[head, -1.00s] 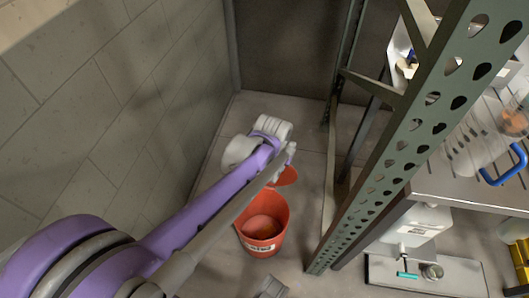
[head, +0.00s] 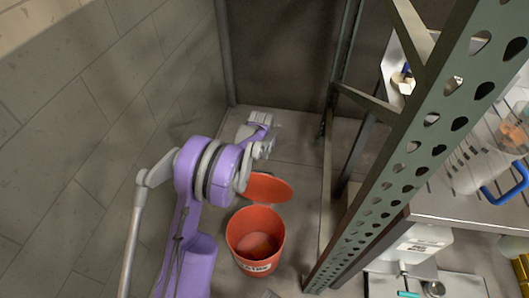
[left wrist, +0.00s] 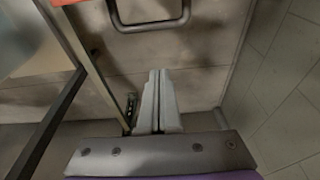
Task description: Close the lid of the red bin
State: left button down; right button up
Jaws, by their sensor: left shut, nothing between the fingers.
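The red bin (head: 243,237) stands on the floor with its top open, and its round inside shows. Its red lid (head: 270,188) is open, tilted back behind the bin on the far side. My left arm reaches in from the lower left past the bin. My left gripper (head: 272,128) is beyond the lid, apart from it and partly hidden by my own wrist. In the left wrist view its fingers (left wrist: 157,90) are shut together and empty. A red patch, perhaps bin or lid, shows at that view's top left corner. My right gripper is not in view.
A grey tiled wall (head: 70,130) runs along the left. A green perforated rack post (head: 400,160) stands close on the right, beside a metal shelf (head: 470,205) with bottles. A dark panel (head: 275,50) closes the back. A little floor is free around the bin.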

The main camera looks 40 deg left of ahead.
aim_at(263, 184)
pick_arm(q)
jog(key=shift+s+d+f+b, duration=0.25)
jog(key=shift+s+d+f, duration=0.15)
jog(key=shift+s+f, duration=0.35)
jog(key=shift+s+d+f+b, duration=0.25)
jog(key=shift+s+d+f, duration=0.1)
jog(key=shift+s+f, duration=0.35)
